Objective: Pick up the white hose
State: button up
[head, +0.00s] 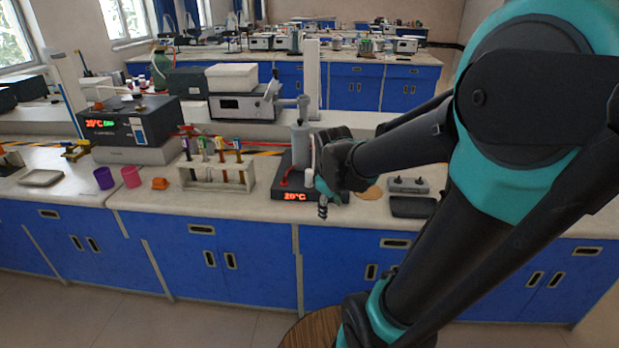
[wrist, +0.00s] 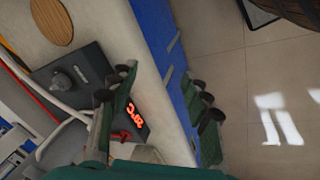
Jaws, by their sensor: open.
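The white hose (wrist: 38,91) is a pale curved tube in the left part of the wrist view. It runs from the left edge past the dark hot plate (wrist: 82,72) toward my left finger, which hides its near end. My gripper (wrist: 160,80) is open, its fingers spread over the bench's front edge, with nothing seen between them. The hose lies outside the fingers, to the left. In the head view my gripper (head: 323,203) is in front of the hot plate (head: 282,190) with the red display. My arm hides part of that area, and I cannot make out the hose clearly there.
A rack of colored tubes (head: 217,175) stands left of the hot plate. A grey cylinder on a stand (head: 300,142) rises behind my gripper. A round wooden disc (wrist: 52,22) and a dark tray (head: 412,207) lie to the right on the bench. Floor is open in front.

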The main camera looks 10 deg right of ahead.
jog(key=w+a+r+n+h, duration=0.1)
jog(key=w+a+r+n, duration=0.3)
jog(key=w+r+n, duration=0.45)
jog(key=w+a+r+n+h, duration=0.2)
jog(key=w+a+r+n, duration=0.2)
jog(key=w+r+n, duration=0.45)
send_over(309, 170)
jog(key=a, duration=0.1)
jog(key=shift+g, duration=0.4)
jog(key=f, duration=1.1)
jog(key=shift+s+f, duration=0.3)
jog(key=shift+f, duration=0.1)
jog(key=shift+s+a+f+x, duration=0.1)
jog(key=shift+x, duration=0.8)
jog(key=shift+s+a+f+x, duration=0.1)
jog(key=shift+a+x, duration=0.05)
jog(key=shift+x, duration=0.75)
jog(key=shift+s+a+x, duration=0.1)
jog(key=shift+s+x, duration=0.05)
jog(key=shift+x, duration=0.7)
grip_shut()
